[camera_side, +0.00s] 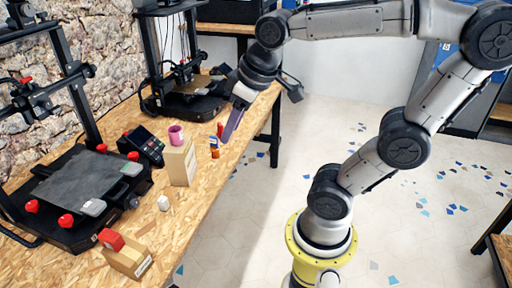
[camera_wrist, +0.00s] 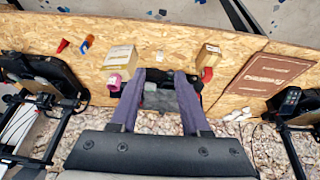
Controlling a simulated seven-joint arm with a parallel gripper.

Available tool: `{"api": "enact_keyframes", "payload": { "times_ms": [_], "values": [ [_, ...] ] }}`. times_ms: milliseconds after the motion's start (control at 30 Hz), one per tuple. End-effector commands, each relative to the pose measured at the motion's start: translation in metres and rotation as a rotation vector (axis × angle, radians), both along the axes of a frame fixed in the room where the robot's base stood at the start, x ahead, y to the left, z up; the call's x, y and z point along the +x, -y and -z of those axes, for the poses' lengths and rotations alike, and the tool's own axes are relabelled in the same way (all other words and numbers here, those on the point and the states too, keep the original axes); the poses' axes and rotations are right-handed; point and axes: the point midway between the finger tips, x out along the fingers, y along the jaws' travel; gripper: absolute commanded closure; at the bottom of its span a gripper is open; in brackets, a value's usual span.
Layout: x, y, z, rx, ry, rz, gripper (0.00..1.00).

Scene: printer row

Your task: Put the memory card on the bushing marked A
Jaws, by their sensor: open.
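I cannot identify the memory card or read a letter A on anything. A small white piece (camera_side: 163,203) lies on the bench and shows in the wrist view (camera_wrist: 159,56). A small blue and orange piece (camera_side: 214,147) and a red piece (camera_side: 220,129) stand beyond that box. My gripper (camera_side: 227,139) is open and empty, raised near the bench's right edge. Its purple fingers show apart in the wrist view (camera_wrist: 161,75).
A dark keypad device (camera_side: 145,146) stands beside a black printer (camera_side: 85,185). Another printer (camera_side: 185,95) stands farther back. A brown labelled board (camera_wrist: 268,82) lies on the bench.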

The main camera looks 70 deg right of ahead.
Motion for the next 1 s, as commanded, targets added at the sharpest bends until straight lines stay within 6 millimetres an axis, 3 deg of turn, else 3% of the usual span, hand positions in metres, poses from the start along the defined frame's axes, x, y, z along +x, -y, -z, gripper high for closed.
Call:
{"api": "enact_keyframes", "payload": {
  "times_ms": [100, 300, 1000],
  "values": [
    [-0.034, -0.015, 0.013, 0.019, 0.047, -0.009, 0.54],
    [-0.058, -0.023, 0.027, 0.040, 0.081, -0.011, 0.54],
    [-0.059, -0.023, 0.029, 0.041, 0.081, -0.010, 0.54]
  ]
}}
